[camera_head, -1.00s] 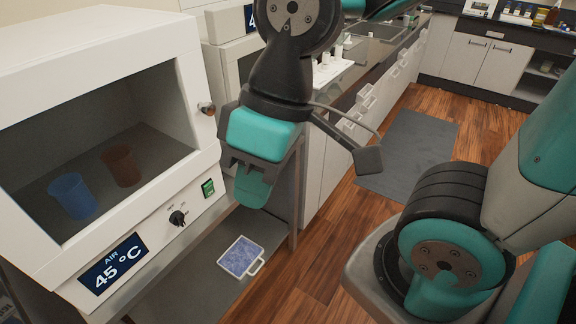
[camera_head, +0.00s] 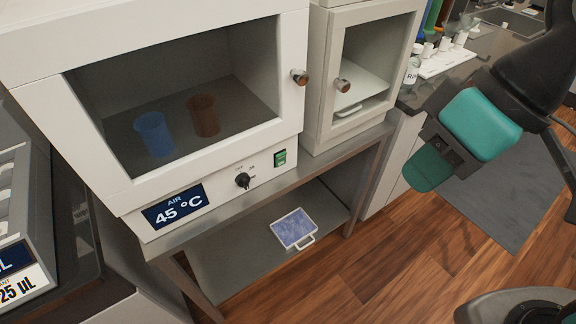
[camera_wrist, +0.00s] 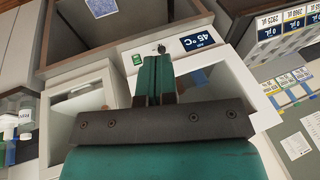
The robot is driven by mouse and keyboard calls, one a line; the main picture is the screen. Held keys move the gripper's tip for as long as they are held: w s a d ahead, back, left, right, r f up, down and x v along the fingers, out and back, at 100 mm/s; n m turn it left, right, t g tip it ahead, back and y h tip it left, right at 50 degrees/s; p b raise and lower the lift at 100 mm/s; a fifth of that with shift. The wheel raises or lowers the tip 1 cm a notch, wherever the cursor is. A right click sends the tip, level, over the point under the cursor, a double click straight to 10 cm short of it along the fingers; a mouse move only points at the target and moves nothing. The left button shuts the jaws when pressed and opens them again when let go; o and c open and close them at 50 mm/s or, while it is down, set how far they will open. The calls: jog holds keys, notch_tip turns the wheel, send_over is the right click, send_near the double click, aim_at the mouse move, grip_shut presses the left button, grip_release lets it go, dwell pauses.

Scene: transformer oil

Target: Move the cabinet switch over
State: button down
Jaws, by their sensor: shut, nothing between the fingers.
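The white cabinet (camera_head: 95,200) stands on a metal table at the left in the head view, its display reading AIR 45 °C. A black rotary knob (camera_head: 243,181) and a green rocker switch (camera_head: 280,158) sit on its lower front panel. In the wrist view the knob (camera_wrist: 161,49) and the green switch (camera_wrist: 137,59) show just beyond the fingertips. My gripper (camera_head: 422,170) is to the right of the cabinet, apart from it, with its fingers pointing down and left. In the wrist view its teal fingers (camera_wrist: 154,62) are together and empty.
A blue beaker (camera_head: 154,134) and a brown beaker (camera_head: 203,116) stand behind the cabinet's window. A smaller cabinet (camera_head: 362,75) stands beside it on the right. A blue-and-white tray (camera_head: 294,229) lies on the shelf below. Open wooden floor lies to the right.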

jog(key=w+a+f+n+t+y+b, duration=0.2)
jog(key=w+f+n+t+b, duration=0.3)
jog(key=f+b, duration=0.5)
jog(key=w+a+f+n+t+y+b, duration=0.2)
jog(key=w+f+n+t+b, duration=0.3)
jog(key=f+b, duration=0.6)
jog(key=w+a+f+n+t+y+b, duration=0.2)
jog(key=w+f+n+t+b, duration=0.3)
jog(key=b, duration=1.8)
notch_tip(320, 180, down, 6)
jog(key=shift+w+a+r+n+t, duration=0.15)
jog(key=shift+w+a+n+t, duration=0.3)
jog(key=shift+n, duration=0.75)
jog(key=shift+a, duration=0.15)
jog(key=shift+w, duration=0.1)
